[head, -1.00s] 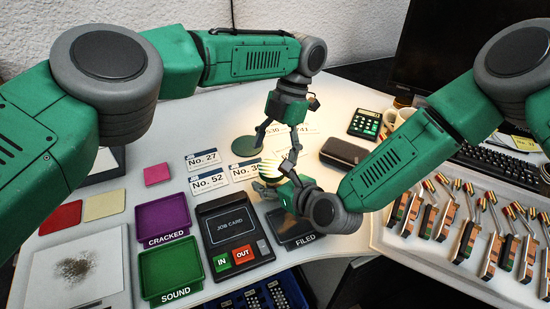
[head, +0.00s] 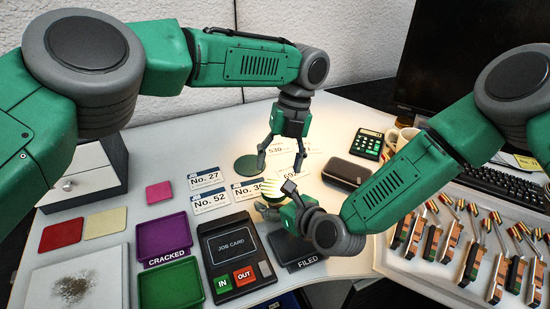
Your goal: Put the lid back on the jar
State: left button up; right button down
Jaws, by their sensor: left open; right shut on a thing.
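A pale jar-like thing (head: 271,187) with yellow-green stripes stands near the middle of the desk. My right gripper (head: 268,207) reaches it from the lower right and is shut on it, low down; the fingers are small and partly hidden. My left gripper (head: 281,167) points down, open and empty, above and just behind the striped thing. A flat dark green disc (head: 246,165) lies on the desk to the left of my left gripper. I cannot tell whether the disc is a lid or a mat, or whether a lid sits on the jar.
Number cards (head: 209,201) lie left of the jar. The job card device (head: 235,240), a dark tray marked FILED (head: 297,250) and purple (head: 164,236) and green trays (head: 170,284) are in front. A dark case (head: 346,172) lies right. A parts tray (head: 392,262) fills the right.

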pick_arm(q)
jog(key=n, duration=0.4)
jog(key=shift+r, duration=0.2)
jog(key=n, duration=0.4)
jog(key=shift+r+t+h, duration=0.15)
jog(key=shift+t+h, duration=0.15)
jog(key=shift+t, duration=0.1)
jog(key=n, duration=0.6)
jog(key=shift+r+n+h, duration=0.2)
jog(key=shift+n+h, duration=0.1)
jog(key=n, duration=0.4)
jog(key=shift+s+a+r+t, duration=0.15)
jog(key=shift+s+t, duration=0.05)
jog(key=shift+t, duration=0.2)
jog(key=n, duration=0.4)
jog(key=shift+s+a+r+h, duration=0.15)
jog(key=shift+h, duration=0.15)
jog(key=n, duration=0.4)
jog(key=shift+s+a+r, duration=0.1)
jog(key=shift+s+a, duration=0.05)
jog(key=n, duration=0.3)
jog(key=shift+s+a+r+n+t+h, duration=0.1)
jog(key=shift+s+n+t+h, duration=0.1)
jog(key=shift+n+t+h, duration=0.1)
